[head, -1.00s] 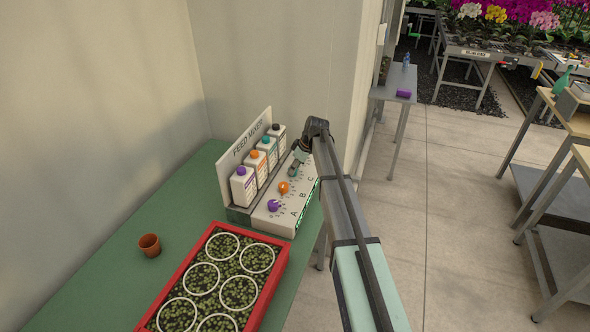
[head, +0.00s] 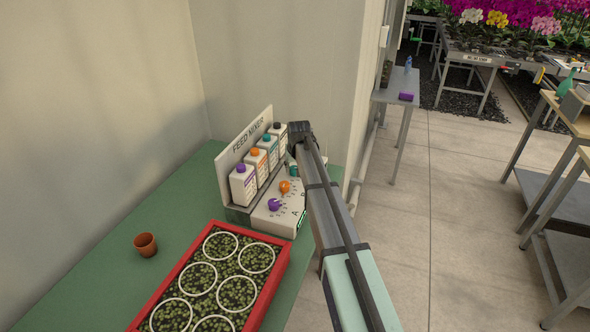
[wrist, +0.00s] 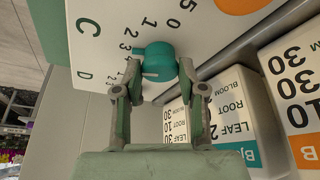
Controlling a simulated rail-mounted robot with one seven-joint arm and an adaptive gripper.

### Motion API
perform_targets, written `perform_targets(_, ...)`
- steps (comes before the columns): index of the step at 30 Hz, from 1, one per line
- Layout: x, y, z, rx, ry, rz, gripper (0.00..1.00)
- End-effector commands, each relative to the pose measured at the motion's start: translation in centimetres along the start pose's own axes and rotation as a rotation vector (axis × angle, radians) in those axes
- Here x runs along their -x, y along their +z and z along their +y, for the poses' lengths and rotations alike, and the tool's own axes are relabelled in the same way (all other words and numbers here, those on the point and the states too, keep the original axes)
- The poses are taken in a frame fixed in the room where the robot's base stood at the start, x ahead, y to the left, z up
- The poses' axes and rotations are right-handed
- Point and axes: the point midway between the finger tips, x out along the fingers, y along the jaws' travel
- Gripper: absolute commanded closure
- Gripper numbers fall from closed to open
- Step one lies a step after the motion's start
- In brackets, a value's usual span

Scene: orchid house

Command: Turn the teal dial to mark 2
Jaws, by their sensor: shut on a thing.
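The teal dial (wrist: 156,62) sits on the white face of the feed mixer (wrist: 105,45), with printed numbers around it and the letters C and D to its left in the wrist view. My gripper (wrist: 158,78) has one finger on each side of the dial and is shut on it. In the head view a little of the teal dial (head: 293,170) shows beside my arm, beyond an orange dial (head: 285,187) and a purple dial (head: 274,205). My fingers are hidden there.
Several white bottles (head: 243,186) with coloured caps stand behind the dials, close to my gripper in the wrist view. A red tray (head: 190,262) of seedlings and a small terracotta pot (head: 146,245) are on the green bench (head: 110,285). The bench left of the pot is clear.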

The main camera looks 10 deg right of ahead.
Motion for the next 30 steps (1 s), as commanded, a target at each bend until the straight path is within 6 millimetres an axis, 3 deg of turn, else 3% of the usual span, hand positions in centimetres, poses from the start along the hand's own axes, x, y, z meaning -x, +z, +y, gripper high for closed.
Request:
perform_targets(15, -0.29, 0.05, -0.43, -0.401, 0.168, -0.005, 0.94)
perform_targets(30, -0.22, 0.06, -0.54, -0.545, 0.225, -0.006, 0.94)
